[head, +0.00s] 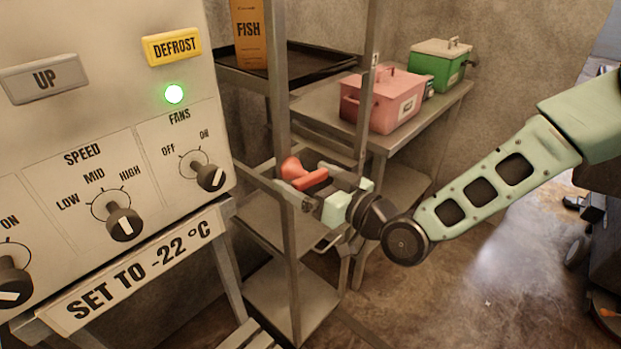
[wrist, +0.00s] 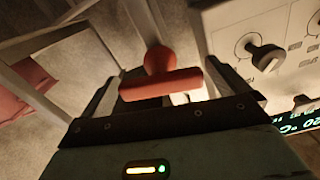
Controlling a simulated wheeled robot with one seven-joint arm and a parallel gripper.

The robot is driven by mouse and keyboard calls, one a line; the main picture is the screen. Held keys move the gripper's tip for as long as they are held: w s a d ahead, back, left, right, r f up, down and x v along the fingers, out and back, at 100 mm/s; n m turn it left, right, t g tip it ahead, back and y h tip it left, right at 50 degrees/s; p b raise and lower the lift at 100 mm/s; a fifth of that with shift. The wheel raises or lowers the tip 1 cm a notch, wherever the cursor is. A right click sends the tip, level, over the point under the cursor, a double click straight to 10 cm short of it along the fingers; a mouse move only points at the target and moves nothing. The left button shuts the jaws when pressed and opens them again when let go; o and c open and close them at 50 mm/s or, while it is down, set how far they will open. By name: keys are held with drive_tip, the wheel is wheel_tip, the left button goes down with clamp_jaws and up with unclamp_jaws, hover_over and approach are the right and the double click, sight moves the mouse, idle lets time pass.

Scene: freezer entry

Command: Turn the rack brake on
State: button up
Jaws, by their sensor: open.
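The rack brake is a red T-shaped handle (head: 300,175) on the front post of the metal rack, at mid height in the head view. In the wrist view the red handle (wrist: 160,78) lies close in front of the palm, its crossbar running across the picture. My gripper (head: 315,187) is at the handle, pointing at the rack. In the wrist view the jaws of my gripper (wrist: 172,85) are apart, one on each side of the crossbar. I cannot tell whether they touch it. Part of the brake's mount is hidden.
A control panel (head: 105,130) with knobs and a lit green lamp stands close on the left. The rack holds a dark tray (head: 310,62) and a FISH box (head: 249,35). A pink box (head: 382,100) and a green box (head: 438,65) sit on a table behind.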

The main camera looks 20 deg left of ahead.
drive_tip(key=c, duration=0.9)
drive_tip(key=shift+f+m, duration=0.1)
drive_tip(key=shift+m, duration=0.2)
drive_tip(key=m+b, duration=0.2)
drive_tip(key=shift+m, duration=0.4)
drive_tip(key=m+b, duration=0.1)
drive_tip(key=m, duration=0.3)
drive_tip(key=shift+d+m+b, duration=0.1)
drive_tip(key=shift+m+b, duration=0.2)
drive_tip(key=m+b, duration=0.1)
drive_tip(key=m, duration=0.3)
drive_tip(key=shift+m+b, duration=0.35)
drive_tip(key=shift+m, duration=1.75)
drive_tip(key=o, duration=0.9)
